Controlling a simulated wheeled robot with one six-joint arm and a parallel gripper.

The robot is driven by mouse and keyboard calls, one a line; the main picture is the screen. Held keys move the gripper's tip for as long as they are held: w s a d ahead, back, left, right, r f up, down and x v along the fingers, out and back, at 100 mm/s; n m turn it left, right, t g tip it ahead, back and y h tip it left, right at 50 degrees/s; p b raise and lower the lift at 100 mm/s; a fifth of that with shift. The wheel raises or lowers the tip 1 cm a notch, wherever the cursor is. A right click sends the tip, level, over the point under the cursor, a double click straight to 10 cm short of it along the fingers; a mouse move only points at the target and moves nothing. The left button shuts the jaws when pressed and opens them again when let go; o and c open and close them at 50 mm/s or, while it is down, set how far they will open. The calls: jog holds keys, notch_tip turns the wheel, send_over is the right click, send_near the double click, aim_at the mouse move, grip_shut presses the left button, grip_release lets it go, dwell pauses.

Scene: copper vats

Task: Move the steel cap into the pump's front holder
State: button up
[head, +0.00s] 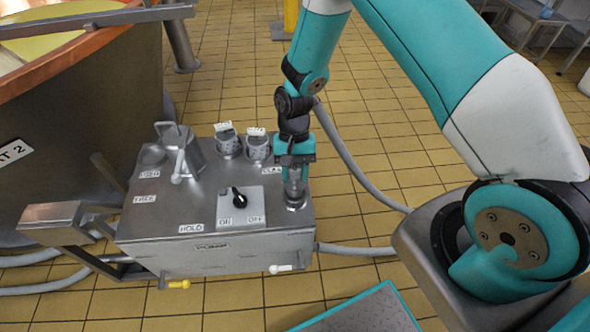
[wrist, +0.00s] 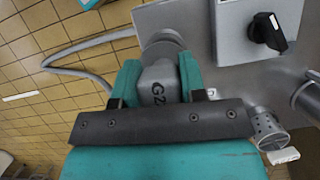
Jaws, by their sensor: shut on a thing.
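My gripper (head: 294,178) is at the right end of the pump's steel box (head: 160,222), pointing down. In the wrist view its teal fingers (wrist: 158,78) are shut on a grey metal piece marked G2, which looks like the steel cap (wrist: 158,72). A round steel fitting (wrist: 163,37) shows just beyond the cap; whether the cap is seated in it or only above it, I cannot tell. A HOLD label (head: 191,228) is on the front left of the pump top. I cannot clearly make out an empty front holder; my gripper hides part of the right end.
A black ON/OFF switch (head: 240,198) sits mid-top. Two perforated steel cups (head: 229,145) (head: 257,149) stand at the back, and a lidded can (head: 181,150) with a handle at back left. A copper vat (head: 75,120) is at left. A grey hose (head: 355,165) loops behind my gripper.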

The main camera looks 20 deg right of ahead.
aim_at(295, 183)
jog(key=shift+f+b, duration=1)
jog(key=shift+f, duration=0.75)
jog(key=shift+f, duration=0.55)
jog(key=o, duration=1.1)
jog(key=shift+r, duration=0.1)
